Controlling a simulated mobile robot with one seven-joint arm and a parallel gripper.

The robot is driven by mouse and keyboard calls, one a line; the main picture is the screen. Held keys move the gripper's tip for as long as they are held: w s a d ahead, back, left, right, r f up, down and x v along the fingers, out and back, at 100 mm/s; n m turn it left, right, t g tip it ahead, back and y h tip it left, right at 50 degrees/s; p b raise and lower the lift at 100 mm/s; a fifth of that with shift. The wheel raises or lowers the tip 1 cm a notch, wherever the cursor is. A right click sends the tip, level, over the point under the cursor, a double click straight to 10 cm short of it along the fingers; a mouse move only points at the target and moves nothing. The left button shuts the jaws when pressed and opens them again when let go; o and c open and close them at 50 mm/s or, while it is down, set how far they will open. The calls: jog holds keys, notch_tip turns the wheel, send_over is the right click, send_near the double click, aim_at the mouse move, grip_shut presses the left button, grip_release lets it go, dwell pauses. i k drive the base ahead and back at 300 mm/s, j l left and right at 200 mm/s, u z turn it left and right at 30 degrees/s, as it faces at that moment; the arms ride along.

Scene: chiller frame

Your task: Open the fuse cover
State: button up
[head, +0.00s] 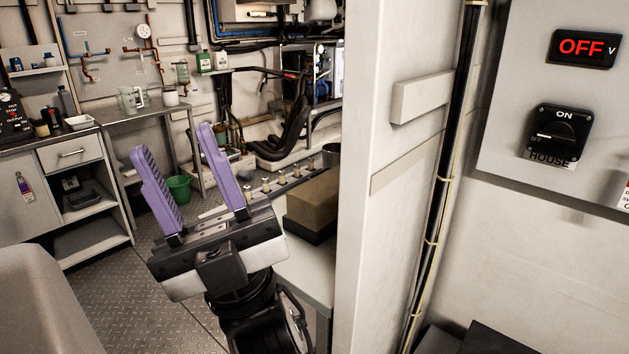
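I cannot make out a fuse cover in the head view. At the right a grey electrical panel (520,90) is cut off by the picture's edge. It carries a display (583,47) reading OFF in red and a black rotary switch (556,132) labelled HOUSE, with ON and OFF marks. My gripper (175,140) is at the centre left, its two purple fingers pointing up and spread apart with nothing between them. It is well to the left of the panel, with a pale upright wall between them in the picture.
The pale wall (385,230) has a raised block (422,97) on it. A dark vertical pipe with cables (445,150) runs beside it. Behind my gripper are a bench with a brown block (312,203), a green bucket (179,189), and a left cabinet (80,160). Open metal floor (135,290) shows lower left.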

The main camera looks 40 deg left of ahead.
aim_at(320, 186)
jog(key=j+z, duration=0.1)
jog(key=j, duration=0.6)
jog(key=k+j+z, duration=0.1)
jog(key=j, duration=0.55)
jog(key=k+j+z, duration=0.15)
jog(key=j, duration=0.55)
jog(key=j+z, duration=0.15)
jog(key=j, duration=1.65)
jog(key=i+j+u, duration=0.1)
jog(key=j, duration=0.3)
jog(key=i+j, duration=0.15)
jog(key=j, duration=0.2)
jog(key=i+j+u, duration=0.15)
jog(key=j, duration=0.2)
jog(key=i+j+u, duration=0.1)
jog(key=j, duration=0.3)
